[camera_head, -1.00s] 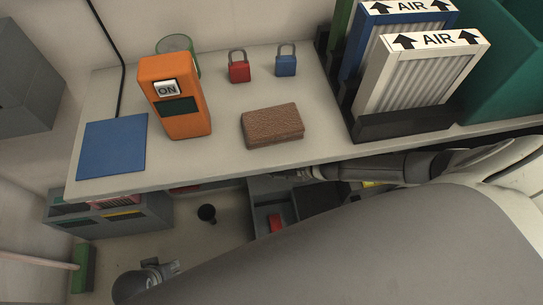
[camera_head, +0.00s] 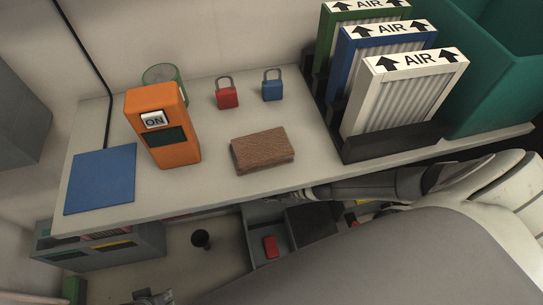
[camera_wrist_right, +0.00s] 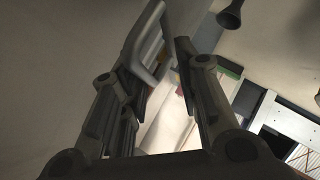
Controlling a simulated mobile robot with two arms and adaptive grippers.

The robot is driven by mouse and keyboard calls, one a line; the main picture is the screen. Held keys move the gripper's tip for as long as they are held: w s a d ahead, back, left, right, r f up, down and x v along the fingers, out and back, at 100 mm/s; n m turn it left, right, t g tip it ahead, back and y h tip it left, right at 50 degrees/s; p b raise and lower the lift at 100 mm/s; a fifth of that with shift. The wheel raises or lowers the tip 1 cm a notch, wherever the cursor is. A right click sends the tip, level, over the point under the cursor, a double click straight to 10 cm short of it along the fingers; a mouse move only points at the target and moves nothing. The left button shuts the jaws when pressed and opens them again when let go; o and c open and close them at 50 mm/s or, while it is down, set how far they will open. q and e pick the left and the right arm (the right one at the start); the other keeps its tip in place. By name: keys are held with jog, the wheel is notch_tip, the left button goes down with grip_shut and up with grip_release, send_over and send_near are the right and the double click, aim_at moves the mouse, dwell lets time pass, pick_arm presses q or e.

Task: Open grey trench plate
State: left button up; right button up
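I cannot pick out a grey trench plate for certain in either view. My right arm reaches under the front edge of the bench in the head view, with its gripper (camera_head: 300,194) small and dark there. In the right wrist view the right gripper's (camera_wrist_right: 170,62) fingers stand apart with a gap between them, and I see nothing clearly held. My left gripper (camera_head: 152,297) is only partly in view at the bottom edge of the head view, and its fingers are too cut off to read.
The bench (camera_head: 215,185) holds an orange device (camera_head: 175,150), a brown block (camera_head: 262,150), red (camera_head: 227,97) and blue (camera_head: 272,90) padlocks, a blue panel (camera_head: 100,180) and AIR filters (camera_head: 405,100). Below are a grey tray (camera_head: 257,232) with a red item and a grey case (camera_head: 140,250).

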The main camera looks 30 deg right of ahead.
jog(key=v, duration=1.1)
jog(key=shift+s+d+r, duration=0.15)
jog(key=shift+s+d, duration=0.05)
jog(key=shift+s, duration=0.1)
